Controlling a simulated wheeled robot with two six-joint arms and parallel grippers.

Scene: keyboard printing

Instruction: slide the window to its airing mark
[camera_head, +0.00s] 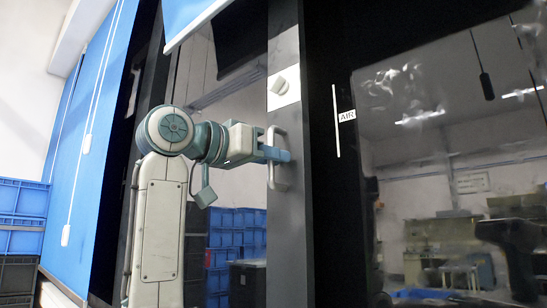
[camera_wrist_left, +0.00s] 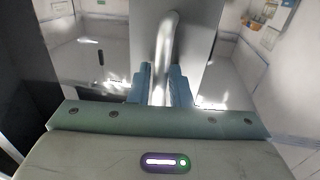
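My left gripper (camera_head: 280,155) is at the handle. In the left wrist view the blue fingers (camera_wrist_left: 161,88) sit close on both sides of the handle bar (camera_wrist_left: 163,55) and look shut on it. The airing mark is a thin white upright line (camera_head: 336,120) beside an "AIR" label (camera_head: 347,116), to the right of the stile and apart from it.
A blue blind (camera_head: 85,150) with cords hangs at the left, and another blind's lower edge (camera_head: 195,22) hangs above my arm. Blue crates (camera_head: 22,200) are stacked at the far left. Dark glass fills the right side, showing a room with benches.

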